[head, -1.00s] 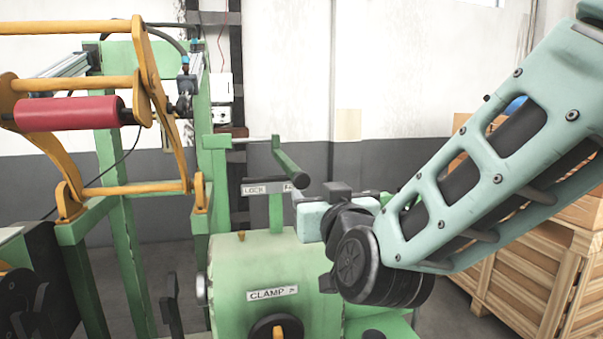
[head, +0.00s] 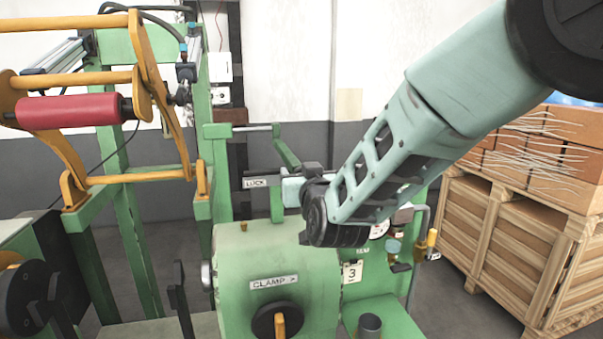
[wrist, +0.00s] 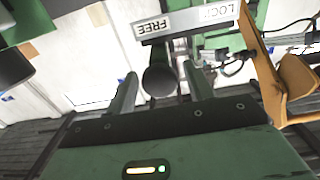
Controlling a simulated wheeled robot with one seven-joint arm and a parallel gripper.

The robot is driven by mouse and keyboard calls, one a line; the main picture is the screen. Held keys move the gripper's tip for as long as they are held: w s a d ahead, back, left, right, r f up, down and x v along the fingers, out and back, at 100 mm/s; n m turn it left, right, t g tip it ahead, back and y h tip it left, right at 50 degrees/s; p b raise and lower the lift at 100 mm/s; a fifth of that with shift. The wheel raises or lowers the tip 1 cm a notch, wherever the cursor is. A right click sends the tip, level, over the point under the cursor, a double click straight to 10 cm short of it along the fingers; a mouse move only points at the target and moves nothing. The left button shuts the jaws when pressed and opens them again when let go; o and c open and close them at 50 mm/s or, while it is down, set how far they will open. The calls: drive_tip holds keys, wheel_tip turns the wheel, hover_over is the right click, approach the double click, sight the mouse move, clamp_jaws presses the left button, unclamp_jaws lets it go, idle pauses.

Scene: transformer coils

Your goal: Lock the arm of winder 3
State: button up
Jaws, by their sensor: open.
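Winder 3 is a green machine (head: 250,262) with a "CLAMP" label and a plate reading 3 (head: 352,272). Its arm is a green lever (head: 285,153) on top, beside a LOCK label (head: 255,183); the FREE end of that label is hidden in the head view. My gripper (head: 291,190) is at the lever, its fingertips unclear there. In the wrist view, my gripper (wrist: 161,90) is open, and the lever's dark round handle end (wrist: 160,80) appears between its two fingers, without clear contact. The LOCK/FREE label (wrist: 185,20) shows upside down behind it.
An orange frame with a red roller (head: 70,112) stands left of the lever. A grey cup (head: 369,328) and a yellow-topped handle (head: 432,240) are on the machine's right side.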

clamp_jaws()
drive_tip(key=s+a+b, duration=0.1)
drive_tip(key=s+a, duration=0.2)
drive_tip(key=a, duration=0.7)
drive_tip(key=shift+r, duration=0.1)
unclamp_jaws()
drive_tip(key=shift+a, duration=0.15)
drive_tip(key=shift+s+b, duration=0.15)
drive_tip(key=shift+b, duration=0.2)
drive_tip(key=b+v, duration=0.6)
drive_tip(key=v, duration=1.1)
drive_tip(key=shift+d, duration=0.2)
drive_tip(key=shift+s, duration=0.1)
